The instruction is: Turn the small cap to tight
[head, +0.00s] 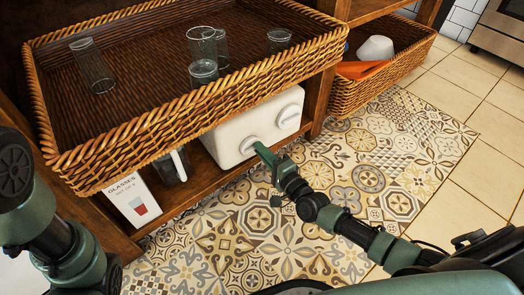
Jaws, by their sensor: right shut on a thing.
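A white container (232,136) stands on the lower shelf under the big basket, its front facing me. It has a larger round white cap (289,116) on the right and a smaller white cap (247,145) at the lower left. My right gripper (257,147) is shut on the small cap, coming in from the lower right. Its fingers hide part of the cap, and I cannot tell how far the cap is turned. My left arm shows at the left edge, but its gripper is not in view.
A wicker basket (150,133) with several glasses overhangs the container. A dark mug (173,165) and a "glasses" sign (133,201) are to its left. A wooden post (318,98) is to its right. The patterned rug (260,245) in front is clear.

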